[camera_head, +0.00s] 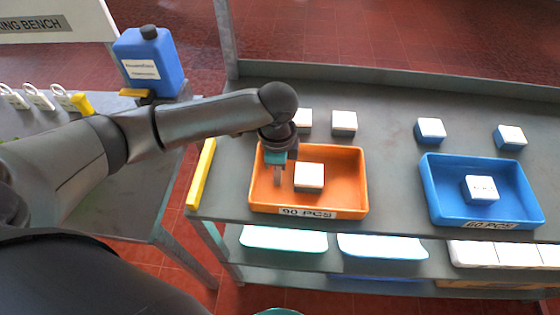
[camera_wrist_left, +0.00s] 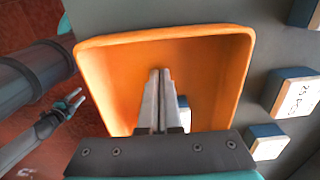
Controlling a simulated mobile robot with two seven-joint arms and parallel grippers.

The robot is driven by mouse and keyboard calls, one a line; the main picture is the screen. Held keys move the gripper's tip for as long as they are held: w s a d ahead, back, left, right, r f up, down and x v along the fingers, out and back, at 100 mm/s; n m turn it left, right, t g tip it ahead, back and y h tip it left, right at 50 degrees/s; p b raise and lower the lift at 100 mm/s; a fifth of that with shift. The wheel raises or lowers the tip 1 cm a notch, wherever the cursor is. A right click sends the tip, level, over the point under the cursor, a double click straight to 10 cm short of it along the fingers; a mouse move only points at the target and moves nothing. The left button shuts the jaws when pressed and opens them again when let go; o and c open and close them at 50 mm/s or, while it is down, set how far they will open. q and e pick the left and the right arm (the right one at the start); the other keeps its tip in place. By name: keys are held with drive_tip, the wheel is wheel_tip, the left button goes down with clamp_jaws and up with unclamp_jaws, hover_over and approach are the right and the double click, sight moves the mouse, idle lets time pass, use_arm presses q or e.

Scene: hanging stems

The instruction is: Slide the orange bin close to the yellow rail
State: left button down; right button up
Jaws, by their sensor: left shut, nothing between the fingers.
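The orange bin (camera_head: 345,182) sits on the grey table with a white-topped block (camera_head: 309,176) inside it. The yellow rail (camera_head: 201,173) runs along the table's left edge, with a narrow gap between it and the bin. My left gripper (camera_head: 278,182) points down into the left part of the bin. In the left wrist view its fingers (camera_wrist_left: 160,75) are together and empty, in front of the orange bin's wall (camera_wrist_left: 195,50). Whether they touch the bin is unclear. A small teal-tipped gripper, apparently my right one (camera_wrist_left: 76,99), shows at the left of that view; its jaws are too small to read.
A blue bin (camera_head: 440,195) with a block inside stands to the right. Several white-topped blocks (camera_head: 344,122) sit behind the bins. A blue jug (camera_head: 150,62) stands on the side bench. The table between the two bins is clear.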

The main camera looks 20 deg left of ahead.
sight(260, 180)
use_arm(q)
drive_tip(key=shift+s+a+r, duration=0.15)
drive_tip(key=shift+s+a, duration=0.05)
drive_tip(key=shift+a, duration=0.7)
drive_tip(key=shift+s+a+r, duration=0.1)
drive_tip(key=shift+s+a, duration=0.1)
drive_tip(key=shift+a, duration=0.65)
drive_tip(key=shift+s+a+p, duration=0.1)
drive_tip(key=shift+a+p, duration=0.2)
drive_tip(key=shift+p, duration=0.1)
drive_tip(key=s+a+p, duration=0.1)
drive_tip(key=a+p, duration=0.1)
drive_tip(key=a, duration=0.1)
drive_tip(key=s+a+p, duration=0.1)
drive_tip(key=a, duration=0.2)
drive_tip(key=a+p, duration=0.2)
drive_tip(key=a, duration=0.1)
drive_tip(key=shift+s+a+r+p, duration=0.1)
drive_tip(key=shift+s+a+p, duration=0.2)
drive_tip(key=shift+s+p, duration=0.1)
drive_tip(key=shift+s+a, duration=0.1)
drive_tip(key=shift+a, duration=0.3)
